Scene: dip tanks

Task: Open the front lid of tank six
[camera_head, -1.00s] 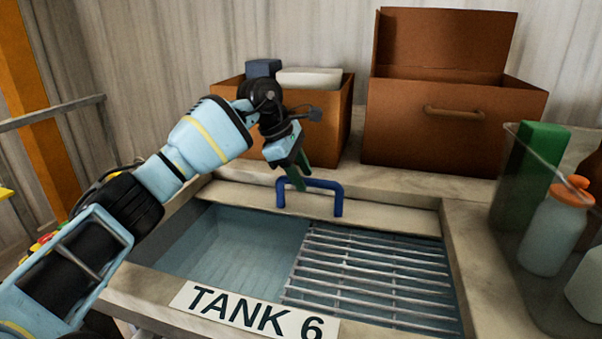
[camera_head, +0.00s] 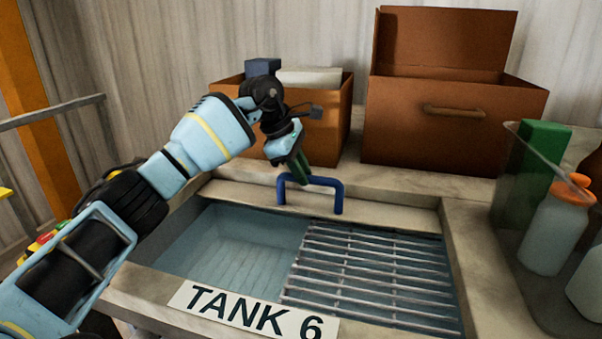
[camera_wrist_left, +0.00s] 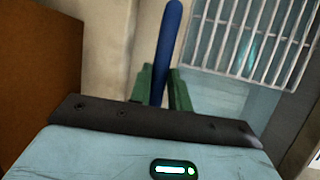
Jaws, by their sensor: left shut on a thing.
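The tank marked TANK 6 (camera_head: 252,312) is uncovered over most of its opening, with pale blue liquid on the left and a metal grid on the right. A pale lid strip (camera_head: 395,216) lies along its back edge and carries a blue arched handle (camera_head: 338,198). My left gripper (camera_head: 301,174) reaches over the tank from the left and is shut on the blue handle near its left end. In the left wrist view, the handle (camera_wrist_left: 167,55) stands between the green fingers of my left gripper (camera_wrist_left: 160,88). My right gripper is not in view.
Two brown boxes stand behind the tank: one holding items (camera_head: 330,135), one with a raised lid (camera_head: 430,115). A clear bin (camera_head: 513,190) with a green block (camera_head: 535,175) and an orange-capped bottle (camera_head: 552,232) stands right. A rail (camera_head: 50,112) runs at left.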

